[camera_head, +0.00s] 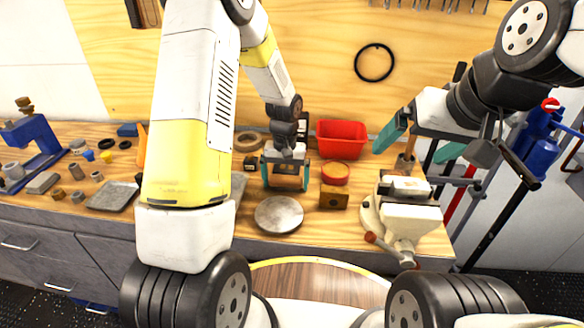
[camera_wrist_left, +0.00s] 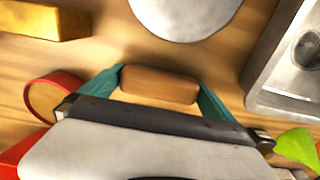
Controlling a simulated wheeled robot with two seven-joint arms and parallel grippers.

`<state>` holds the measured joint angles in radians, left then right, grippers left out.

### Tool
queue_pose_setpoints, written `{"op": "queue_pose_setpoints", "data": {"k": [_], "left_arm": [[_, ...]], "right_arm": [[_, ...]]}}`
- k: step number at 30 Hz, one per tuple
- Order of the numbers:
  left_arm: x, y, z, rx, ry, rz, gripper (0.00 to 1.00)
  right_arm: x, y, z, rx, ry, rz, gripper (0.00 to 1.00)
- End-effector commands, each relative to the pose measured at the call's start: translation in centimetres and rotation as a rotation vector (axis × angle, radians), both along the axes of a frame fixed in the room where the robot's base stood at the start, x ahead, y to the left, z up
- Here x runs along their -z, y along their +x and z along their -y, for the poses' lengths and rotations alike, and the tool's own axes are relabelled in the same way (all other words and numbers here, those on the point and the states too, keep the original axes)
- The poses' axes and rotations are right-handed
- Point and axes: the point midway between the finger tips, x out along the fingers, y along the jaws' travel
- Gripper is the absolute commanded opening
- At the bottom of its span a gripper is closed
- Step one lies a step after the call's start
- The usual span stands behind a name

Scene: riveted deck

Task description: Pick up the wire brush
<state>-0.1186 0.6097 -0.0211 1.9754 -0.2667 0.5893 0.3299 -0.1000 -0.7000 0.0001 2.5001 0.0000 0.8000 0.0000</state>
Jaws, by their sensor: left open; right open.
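A brown wooden block with rounded ends, which looks like the wire brush (camera_head: 286,169), lies on the bench below my left gripper. It also shows in the left wrist view (camera_wrist_left: 160,86); no bristles are visible. My left gripper (camera_head: 285,181) points down with its teal fingers open, one at each end of the block. In the left wrist view the fingers of this gripper (camera_wrist_left: 163,77) flank the block; whether they touch it I cannot tell. My right gripper (camera_head: 408,154) is open and empty, raised at the right above the vise.
A round metal disc (camera_head: 279,214) lies in front of the block. A red bin (camera_head: 341,139), a red-rimmed roll (camera_head: 335,173) and a brass-coloured block (camera_head: 333,197) are to its right. A vise (camera_head: 408,216) stands at the right edge. A metal tray (camera_wrist_left: 300,95) is close by.

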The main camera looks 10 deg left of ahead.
Motion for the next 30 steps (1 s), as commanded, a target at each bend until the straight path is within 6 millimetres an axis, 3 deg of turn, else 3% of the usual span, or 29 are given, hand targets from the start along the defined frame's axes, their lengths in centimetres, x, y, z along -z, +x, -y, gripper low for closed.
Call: {"op": "queue_pose_setpoints", "data": {"k": [3, 11, 22, 30], "left_arm": [[0.0, 0.0, 0.0, 0.0, 0.0, 0.0, 1.0], [-0.1, 0.0, 0.0, 0.0, 0.0, 0.0, 0.52], [-0.7, 0.1, 0.0, 0.0, 0.0, 0.002, 0.52], [-3.9, -0.2, 0.0, 0.002, 0.0, 0.003, 0.52]], "right_arm": [[0.0, 0.0, 0.0, 0.0, 0.0, 0.0, 0.94], [0.0, 0.0, 0.0, 0.0, 0.0, 0.0, 0.94], [0.0, 0.0, 0.0, 0.0, 0.0, 0.0, 0.94], [0.0, 0.0, 0.0, 0.0, 0.0, 0.0, 0.94]]}}
